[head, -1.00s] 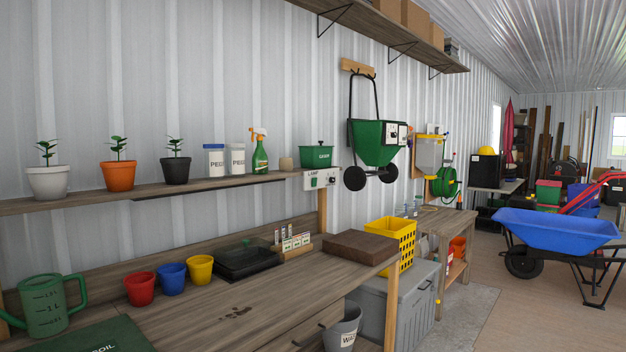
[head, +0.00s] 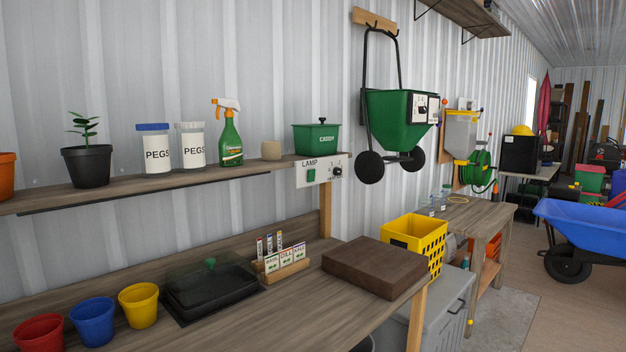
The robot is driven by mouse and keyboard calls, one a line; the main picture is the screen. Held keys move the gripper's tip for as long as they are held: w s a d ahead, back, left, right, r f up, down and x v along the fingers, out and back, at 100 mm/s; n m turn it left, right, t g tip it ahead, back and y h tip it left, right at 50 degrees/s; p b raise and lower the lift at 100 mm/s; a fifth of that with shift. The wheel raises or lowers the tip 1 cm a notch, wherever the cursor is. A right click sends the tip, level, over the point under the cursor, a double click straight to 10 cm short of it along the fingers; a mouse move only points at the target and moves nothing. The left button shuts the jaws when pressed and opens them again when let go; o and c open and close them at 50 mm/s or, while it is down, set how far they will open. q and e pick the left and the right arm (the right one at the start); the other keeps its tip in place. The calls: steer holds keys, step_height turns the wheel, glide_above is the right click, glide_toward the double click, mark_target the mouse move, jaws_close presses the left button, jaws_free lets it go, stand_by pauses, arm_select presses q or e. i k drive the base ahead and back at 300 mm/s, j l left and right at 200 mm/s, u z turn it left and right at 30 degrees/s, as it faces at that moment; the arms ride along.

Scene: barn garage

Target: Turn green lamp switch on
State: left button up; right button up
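The lamp switch panel (head: 319,172) is a pale plate labelled LAMP, fixed at the front right end of the wall shelf. It carries a green switch (head: 311,176) on its left and a black round knob (head: 338,171) on its right. I cannot tell from here whether the switch is on or off. Neither of my grippers shows in the head view.
On the bench (head: 240,318) below are a brown block (head: 375,267), a black tray (head: 210,292) and colored pots (head: 92,322). A green spreader (head: 392,118) hangs to the right.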

mark_target(311, 173)
steer(key=i+l+z, duration=0.1)
steer(key=i+l, duration=0.3)
steer(key=i, duration=0.15)
steer(key=i+l+z, duration=0.15)
steer(key=i+l, duration=0.25)
steer(key=i, duration=0.15)
